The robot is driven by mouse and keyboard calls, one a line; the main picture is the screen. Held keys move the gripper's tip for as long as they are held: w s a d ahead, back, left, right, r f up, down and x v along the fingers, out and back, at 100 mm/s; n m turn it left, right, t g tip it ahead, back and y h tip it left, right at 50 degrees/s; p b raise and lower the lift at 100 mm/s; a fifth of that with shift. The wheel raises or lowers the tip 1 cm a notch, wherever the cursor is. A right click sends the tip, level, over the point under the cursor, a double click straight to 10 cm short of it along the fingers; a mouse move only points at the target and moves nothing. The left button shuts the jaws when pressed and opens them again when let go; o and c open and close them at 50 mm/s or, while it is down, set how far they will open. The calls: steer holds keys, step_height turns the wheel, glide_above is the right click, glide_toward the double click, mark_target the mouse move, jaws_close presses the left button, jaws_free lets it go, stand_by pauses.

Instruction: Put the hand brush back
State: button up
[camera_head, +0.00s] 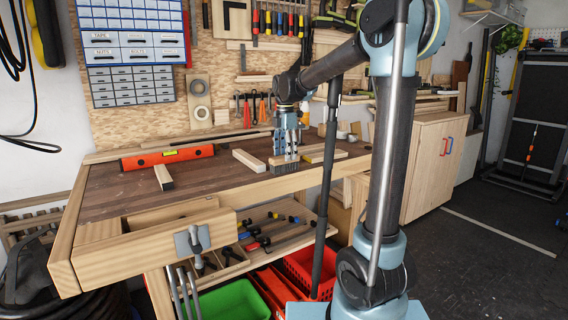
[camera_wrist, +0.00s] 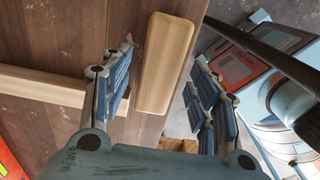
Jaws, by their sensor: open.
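The hand brush (camera_head: 286,168) lies on the workbench near its front edge, with dark bristles and a pale wooden back. In the wrist view the wooden back (camera_wrist: 165,62) shows from above between my fingers, and the bristles are hidden. My gripper (camera_head: 288,152) points down over the brush. It is open, with one blue-padded finger on each side of the wooden back and a visible gap to each. The brush rests on the bench and is not held.
A pale wooden block (camera_head: 249,160) lies just left of the brush. An orange level (camera_head: 167,157) and another block (camera_head: 163,177) lie farther left on the workbench (camera_head: 110,190). Tools hang on the pegboard (camera_head: 225,75) behind.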

step_height(320, 180, up, 7)
steer(key=shift+r, duration=0.2)
stand_by(0.4)
